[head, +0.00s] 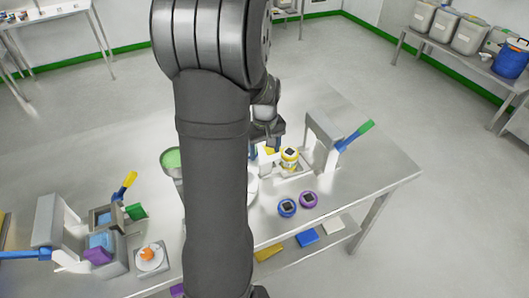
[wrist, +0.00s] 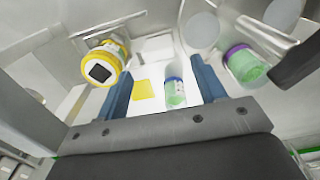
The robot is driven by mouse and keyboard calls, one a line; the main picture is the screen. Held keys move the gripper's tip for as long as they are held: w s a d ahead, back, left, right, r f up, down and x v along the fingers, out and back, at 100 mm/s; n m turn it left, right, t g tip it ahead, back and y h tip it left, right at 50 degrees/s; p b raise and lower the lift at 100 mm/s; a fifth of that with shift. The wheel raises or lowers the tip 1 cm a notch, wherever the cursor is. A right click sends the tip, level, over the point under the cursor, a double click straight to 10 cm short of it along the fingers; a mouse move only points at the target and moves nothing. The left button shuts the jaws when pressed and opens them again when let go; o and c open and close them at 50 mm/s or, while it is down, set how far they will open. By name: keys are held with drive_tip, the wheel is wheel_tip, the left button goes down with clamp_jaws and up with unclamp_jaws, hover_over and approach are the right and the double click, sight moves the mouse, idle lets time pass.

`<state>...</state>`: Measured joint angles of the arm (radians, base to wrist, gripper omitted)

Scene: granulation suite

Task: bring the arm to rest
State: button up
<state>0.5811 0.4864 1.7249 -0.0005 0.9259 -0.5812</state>
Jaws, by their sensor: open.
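My gripper (head: 265,142) is over the steel bench (head: 385,175), partly hidden in the head view by my own arm. In the wrist view my gripper (wrist: 165,70) shows two blue fingers spread apart, with nothing held between them. A small jar with green contents and a blue band (wrist: 174,92) shows beyond the gap, apart from the fingers. A yellow-lidded jar (wrist: 103,64) with a dark square on top is left of the fingers. It also shows in the head view (head: 290,155), just right of my gripper. A purple-rimmed jar with green contents (wrist: 246,65) is to the right.
A press-like device with a green-and-blue handle (head: 322,140) stands close right of my gripper. A similar device (head: 52,225) stands at left. The bench's right end is clear.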

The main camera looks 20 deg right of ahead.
sight(265, 162)
drive_tip(key=shift+f, duration=0.1)
wheel_tip(265, 162, down, 8)
drive_tip(key=shift+a+r, duration=0.1)
drive_tip(key=shift+s, duration=0.1)
idle(0.4)
